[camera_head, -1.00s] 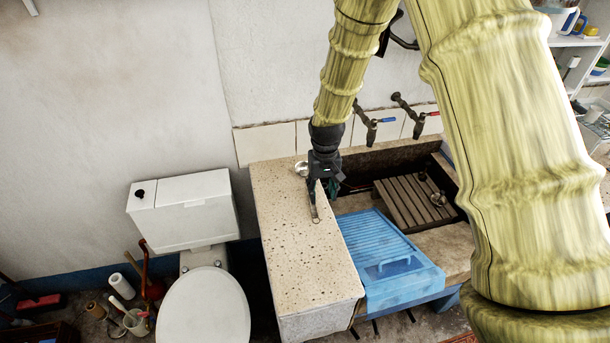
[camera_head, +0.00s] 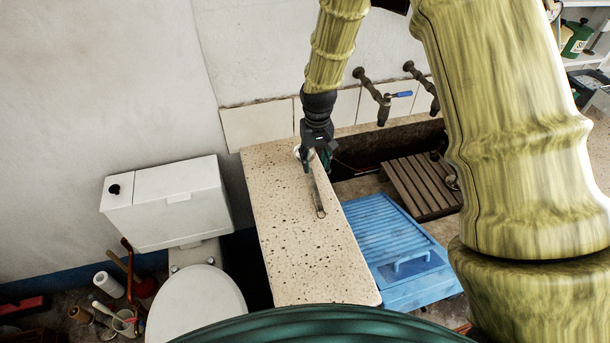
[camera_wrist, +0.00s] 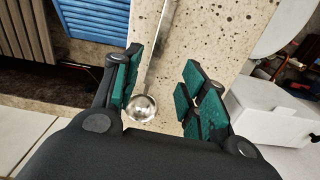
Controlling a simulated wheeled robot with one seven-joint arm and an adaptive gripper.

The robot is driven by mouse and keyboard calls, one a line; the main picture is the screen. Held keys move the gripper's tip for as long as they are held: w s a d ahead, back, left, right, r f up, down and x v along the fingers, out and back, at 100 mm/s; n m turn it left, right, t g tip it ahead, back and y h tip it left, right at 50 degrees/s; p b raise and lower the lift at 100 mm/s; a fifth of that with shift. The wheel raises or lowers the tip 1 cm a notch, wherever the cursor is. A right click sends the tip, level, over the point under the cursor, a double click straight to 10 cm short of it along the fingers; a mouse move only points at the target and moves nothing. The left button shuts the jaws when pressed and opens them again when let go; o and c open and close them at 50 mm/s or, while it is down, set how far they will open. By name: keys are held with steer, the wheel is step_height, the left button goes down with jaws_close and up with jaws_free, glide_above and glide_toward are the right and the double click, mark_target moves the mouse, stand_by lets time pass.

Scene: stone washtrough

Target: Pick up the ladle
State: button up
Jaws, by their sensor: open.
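The ladle is a metal one with a round shiny bowl and a long thin handle. It lies on the speckled stone slab (camera_head: 310,250), and its handle (camera_head: 316,192) runs toward the front in the head view. In the wrist view the ladle's bowl (camera_wrist: 142,107) shows between the fingers, nearer the left one, with the handle leading up and away. My gripper (camera_wrist: 160,95) is open and empty, with green finger pads on either side of the bowl. In the head view my gripper (camera_head: 318,160) is over the slab's back end and partly hides the ladle.
A blue ribbed washboard (camera_head: 390,240) and a slatted wooden rack (camera_head: 425,185) lie right of the slab. Taps (camera_head: 375,97) stick out from the wall behind. A white toilet (camera_head: 197,305) stands on the left. The slab's front part is clear.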

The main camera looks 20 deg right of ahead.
step_height(320, 180, down, 2)
glide_above(314, 187)
steer(key=shift+f+p, duration=0.45)
steer(key=shift+f, duration=2.15)
steer(key=shift+s+f+p, duration=0.1)
steer(key=shift+f+p, duration=1)
steer(key=shift+f, duration=0.25)
steer(key=shift+f+p, duration=0.45)
steer(key=shift+f, duration=0.85)
jaws_close()
